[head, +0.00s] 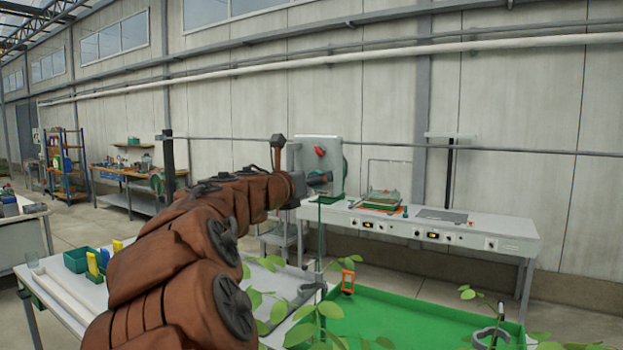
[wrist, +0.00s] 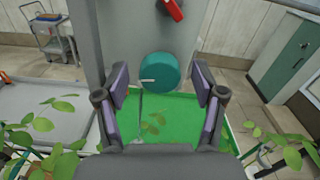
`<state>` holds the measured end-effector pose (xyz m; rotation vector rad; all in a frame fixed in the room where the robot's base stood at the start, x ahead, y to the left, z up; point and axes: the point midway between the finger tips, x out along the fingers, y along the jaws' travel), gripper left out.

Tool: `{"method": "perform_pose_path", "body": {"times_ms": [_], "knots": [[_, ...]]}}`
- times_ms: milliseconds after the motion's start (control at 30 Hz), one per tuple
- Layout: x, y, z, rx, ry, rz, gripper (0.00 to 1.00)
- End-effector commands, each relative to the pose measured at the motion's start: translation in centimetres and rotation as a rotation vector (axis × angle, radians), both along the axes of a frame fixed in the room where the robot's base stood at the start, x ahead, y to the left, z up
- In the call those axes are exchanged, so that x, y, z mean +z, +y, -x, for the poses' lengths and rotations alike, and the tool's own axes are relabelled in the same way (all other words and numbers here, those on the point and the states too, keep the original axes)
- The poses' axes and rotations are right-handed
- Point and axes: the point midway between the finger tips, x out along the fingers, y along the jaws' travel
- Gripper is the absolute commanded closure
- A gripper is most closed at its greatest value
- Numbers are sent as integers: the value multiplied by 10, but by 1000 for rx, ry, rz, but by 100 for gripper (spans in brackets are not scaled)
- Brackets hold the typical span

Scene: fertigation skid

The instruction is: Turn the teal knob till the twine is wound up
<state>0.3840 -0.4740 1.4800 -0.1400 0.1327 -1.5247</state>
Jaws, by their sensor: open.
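The teal knob (wrist: 160,72) shows in the wrist view on the front of a grey upright panel (wrist: 118,35), with a short white mark at its left edge. My gripper (wrist: 160,88) is open, its purple-padded fingers to the left and right of the knob, with gaps on both sides. In the head view my gripper (head: 318,180) is in front of the pale panel (head: 310,150), and the knob is hidden. A thin grey line runs down below the knob in the wrist view; I cannot tell whether it is the twine.
A red handle (head: 320,151) sits on the panel above the knob. A green tray (head: 400,318) with leafy plants lies below. A grey workbench (head: 450,232) stands behind to the right. A teal-green cabinet (wrist: 283,52) is at the right in the wrist view.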

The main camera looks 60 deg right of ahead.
Motion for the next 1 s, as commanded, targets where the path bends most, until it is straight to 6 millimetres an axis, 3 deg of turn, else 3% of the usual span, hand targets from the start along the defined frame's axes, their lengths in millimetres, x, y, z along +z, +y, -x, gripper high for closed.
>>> {"method": "perform_pose_path", "body": {"times_ms": [200, 767, 1000], "knots": [[0, 0, 0, 0, 0, 0, 31], [-1, 0, 0, 1, 0, -1, 89], [-1, 0, 0, 1, -16, -2, 91]]}}
